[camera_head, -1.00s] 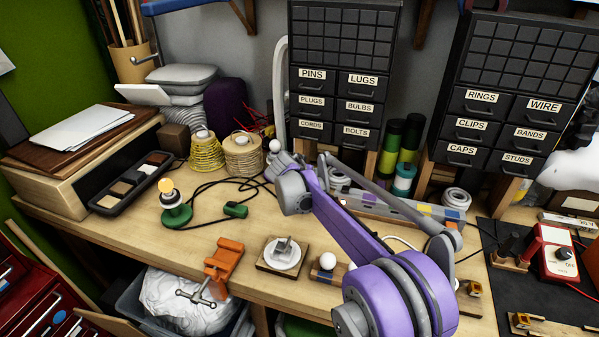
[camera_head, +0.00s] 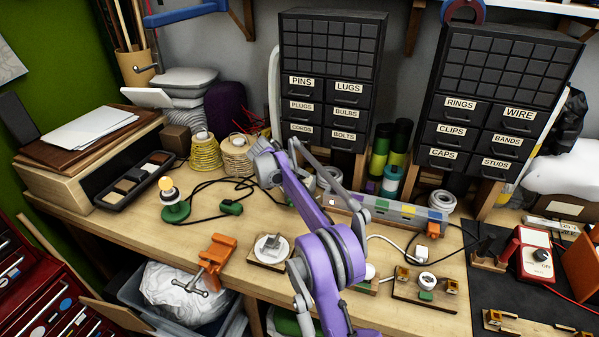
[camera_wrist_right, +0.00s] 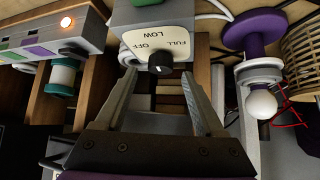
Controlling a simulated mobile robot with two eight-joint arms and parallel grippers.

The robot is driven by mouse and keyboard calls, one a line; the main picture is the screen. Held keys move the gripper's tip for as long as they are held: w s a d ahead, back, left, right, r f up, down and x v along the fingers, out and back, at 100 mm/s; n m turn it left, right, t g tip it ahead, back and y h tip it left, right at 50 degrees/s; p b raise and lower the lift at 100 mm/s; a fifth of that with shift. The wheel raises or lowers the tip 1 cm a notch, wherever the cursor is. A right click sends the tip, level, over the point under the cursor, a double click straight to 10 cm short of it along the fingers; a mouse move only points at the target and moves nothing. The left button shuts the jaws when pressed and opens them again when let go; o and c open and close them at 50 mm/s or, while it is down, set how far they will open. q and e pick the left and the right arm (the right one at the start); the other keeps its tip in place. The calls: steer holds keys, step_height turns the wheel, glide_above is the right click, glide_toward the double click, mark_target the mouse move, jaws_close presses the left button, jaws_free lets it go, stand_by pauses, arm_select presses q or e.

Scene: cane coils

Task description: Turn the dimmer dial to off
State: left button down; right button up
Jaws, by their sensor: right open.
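In the right wrist view the dimmer is a grey box (camera_wrist_right: 126,16) with a cream plate (camera_wrist_right: 134,42) marked FULL, OFF and LOW. Its black dial (camera_wrist_right: 160,62) sticks out from the plate. I cannot tell which mark the dial points at. My right gripper (camera_wrist_right: 160,85) is open, its two fingers reaching toward the dial from either side, with nothing held. In the head view my purple arm hides the dimmer, and the gripper's fingertips do not show. My left gripper is not in view.
A power strip (camera_wrist_right: 50,38) with a lit orange lamp is left of the dimmer in the wrist view. Drawer cabinets (camera_head: 333,75) rise behind the bench. A red meter box (camera_head: 536,262) sits at right.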

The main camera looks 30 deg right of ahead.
steer(key=shift+x, duration=1.1)
jaws_close()
